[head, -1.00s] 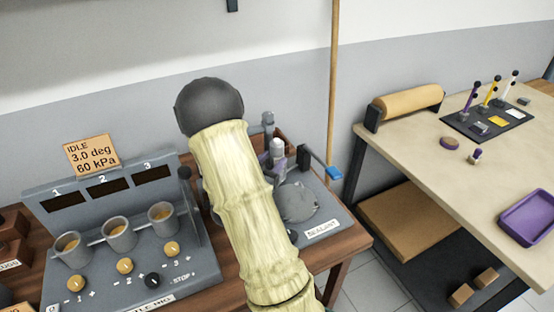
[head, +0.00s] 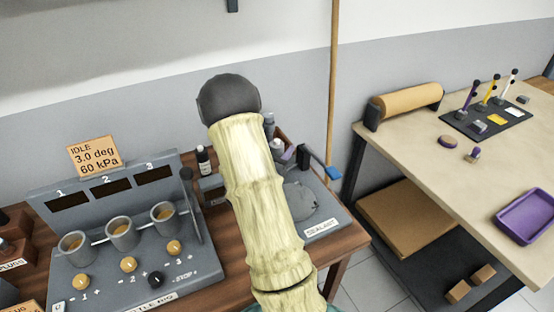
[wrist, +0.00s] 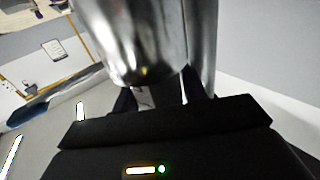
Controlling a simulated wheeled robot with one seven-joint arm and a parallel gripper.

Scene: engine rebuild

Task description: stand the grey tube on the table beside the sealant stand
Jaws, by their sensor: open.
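The sealant stand (head: 330,208) is a grey base with a SEALANT label, on the wooden table right of my arm. Several upright tube-like pieces stand at its back; a grey one (head: 269,122) shows beside my arm, partly hidden. I cannot tell for sure whether it is the grey tube.
The grey rig (head: 120,235) with three cups fills the left of the table. A thin wooden pole (head: 334,90) rises at the right. A beige workbench (head: 440,165) with a purple tray (head: 528,215) stands farther right.

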